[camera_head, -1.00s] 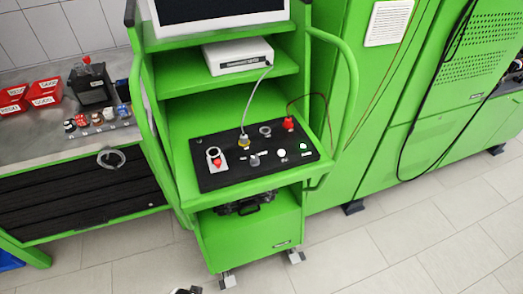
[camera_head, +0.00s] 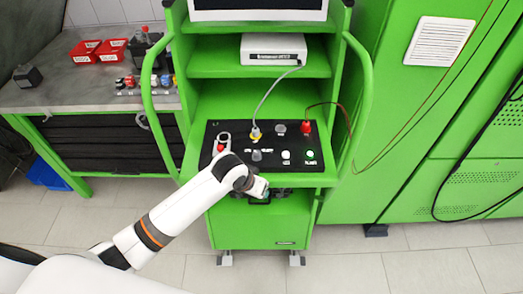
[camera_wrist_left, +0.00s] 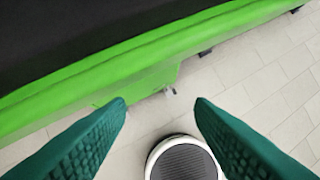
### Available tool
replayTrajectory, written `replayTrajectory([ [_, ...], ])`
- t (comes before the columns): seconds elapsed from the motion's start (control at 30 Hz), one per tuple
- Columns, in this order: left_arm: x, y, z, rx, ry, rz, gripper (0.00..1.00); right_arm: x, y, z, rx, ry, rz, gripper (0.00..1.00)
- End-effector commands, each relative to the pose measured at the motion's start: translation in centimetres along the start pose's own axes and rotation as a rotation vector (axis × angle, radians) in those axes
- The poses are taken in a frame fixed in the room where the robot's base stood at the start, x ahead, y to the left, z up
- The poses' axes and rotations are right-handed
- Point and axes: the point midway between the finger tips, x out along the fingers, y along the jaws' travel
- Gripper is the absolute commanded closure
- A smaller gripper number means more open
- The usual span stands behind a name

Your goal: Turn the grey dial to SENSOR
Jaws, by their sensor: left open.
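The black control panel (camera_head: 225,133) lies on the green cart's shelf. A grey dial (camera_head: 257,155) sits near the panel's front middle, with small white marks beside it that I cannot read. My left arm reaches in from the left, and its hand (camera_head: 257,188) is at the panel's front edge, just below the dial in the picture. In the left wrist view my left gripper (camera_wrist_left: 161,103) is open and empty, with floor between its green fingers. The dial does not show in that view. My right gripper is not in view.
On the panel are a red button (camera_head: 220,148), a yellow-based plug (camera_head: 256,134) with a grey cable, a red plug (camera_head: 306,127), and white and green buttons (camera_head: 310,154). Green handrails (camera_head: 362,100) flank the cart. A workbench with red bins (camera_head: 85,49) stands left.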

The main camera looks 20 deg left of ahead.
Motion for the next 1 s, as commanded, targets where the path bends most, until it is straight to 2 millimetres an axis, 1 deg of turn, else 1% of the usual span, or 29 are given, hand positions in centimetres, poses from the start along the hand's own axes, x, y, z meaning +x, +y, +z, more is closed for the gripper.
replayTrajectory([
  [0.03,-0.7,0.2,0.9,0.002,-0.005,0.007,0.52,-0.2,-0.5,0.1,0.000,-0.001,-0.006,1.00],
  [0.23,-3.0,0.4,3.5,0.003,-0.007,0.020,0.52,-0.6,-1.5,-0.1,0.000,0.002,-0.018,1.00],
  [0.37,-5.0,0.7,5.7,0.000,-0.008,0.039,0.52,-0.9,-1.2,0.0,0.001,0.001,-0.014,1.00],
  [0.6,-9.6,2.0,9.5,-0.022,-0.001,0.097,0.52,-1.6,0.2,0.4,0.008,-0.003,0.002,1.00],
  [0.7,-11.0,2.5,10.4,-0.035,0.005,0.121,0.52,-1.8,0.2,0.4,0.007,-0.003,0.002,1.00],
  [0.77,-11.4,2.7,10.7,-0.041,0.007,0.128,0.52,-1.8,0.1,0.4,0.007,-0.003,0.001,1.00],
  [0.83,-11.4,2.8,10.8,-0.045,0.012,0.132,0.52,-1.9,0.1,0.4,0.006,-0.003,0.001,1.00],
  [0.93,-10.5,2.9,10.8,-0.047,0.014,0.131,0.52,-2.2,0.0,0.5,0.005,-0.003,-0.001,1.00],
  [1.0,-9.5,3.0,10.8,-0.046,0.014,0.131,0.52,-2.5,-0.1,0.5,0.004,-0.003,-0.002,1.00],
])
